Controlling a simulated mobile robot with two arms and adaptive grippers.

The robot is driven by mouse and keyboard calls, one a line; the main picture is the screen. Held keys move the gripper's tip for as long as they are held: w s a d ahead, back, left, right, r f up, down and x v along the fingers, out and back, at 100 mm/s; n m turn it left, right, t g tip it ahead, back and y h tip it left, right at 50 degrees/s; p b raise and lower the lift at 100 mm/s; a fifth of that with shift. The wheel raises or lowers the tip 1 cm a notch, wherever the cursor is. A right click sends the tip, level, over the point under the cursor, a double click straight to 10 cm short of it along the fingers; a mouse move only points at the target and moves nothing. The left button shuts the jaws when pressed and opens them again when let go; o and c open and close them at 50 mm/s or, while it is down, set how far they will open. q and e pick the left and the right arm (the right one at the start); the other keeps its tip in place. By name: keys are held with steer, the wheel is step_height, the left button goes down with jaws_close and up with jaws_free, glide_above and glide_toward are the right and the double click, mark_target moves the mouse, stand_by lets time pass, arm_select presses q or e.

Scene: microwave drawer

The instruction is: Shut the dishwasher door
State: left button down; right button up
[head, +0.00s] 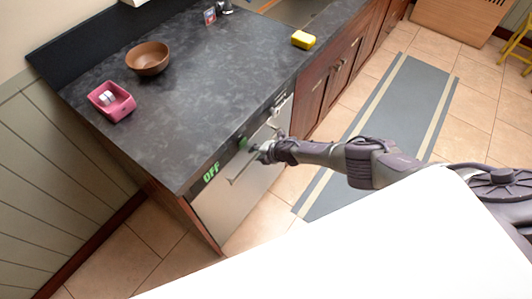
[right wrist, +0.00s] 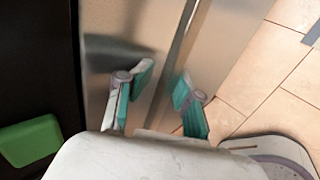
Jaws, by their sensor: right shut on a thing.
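The dishwasher door (head: 228,208) is a steel panel under the dark counter, and it looks upright and about flush with the cabinet front. Its bar handle (head: 240,172) runs along the upper part of the door. My right gripper (head: 257,150) reaches in from the right and is at the handle. In the right wrist view, the teal-padded fingers (right wrist: 160,88) stand either side of the handle bar (right wrist: 180,50), shut on it; the contact itself is partly hidden. A green "OFF" sign (head: 211,172) shows on the front. My left gripper is not in view.
The dark counter (head: 190,95) above holds a brown bowl (head: 148,58), a pink holder (head: 111,101) and a yellow sponge (head: 303,39). Wooden cabinets (head: 330,75) continue to the right. A grey striped rug (head: 402,105) lies on the open tiled floor.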

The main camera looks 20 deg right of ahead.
steer(key=shift+d+r, duration=0.4)
steer(key=shift+r, duration=0.45)
steer(key=s+v, duration=0.1)
steer(key=v, duration=0.9)
steer(key=shift+a+f, duration=0.2)
steer(key=shift+f, duration=0.1)
steer(key=shift+s, duration=0.1)
steer(key=a+f+m+b, duration=0.1)
steer(key=a+f+m, duration=0.45)
steer(key=f, duration=0.25)
steer(key=s+d+f+m+h, duration=0.2)
steer(key=s+f+m+h, duration=0.1)
steer(key=s+f+m, duration=0.5)
steer(key=s+d+f+m+g, duration=0.1)
steer(key=s+f, duration=0.4)
steer(key=s, duration=0.7)
steer(key=s+d+f+m+g+h, duration=0.1)
steer(key=s+f+m+g, duration=0.2)
steer(key=s, duration=0.9)
steer(key=s+d+f+m+g+b, duration=0.1)
steer(key=s+f+m+g, duration=0.1)
steer(key=s+f+m, duration=0.2)
steer(key=s+f, duration=0.3)
steer(key=s, duration=0.5)
steer(key=shift+s+g+h, duration=0.2)
steer(key=shift+g+h, duration=0.1)
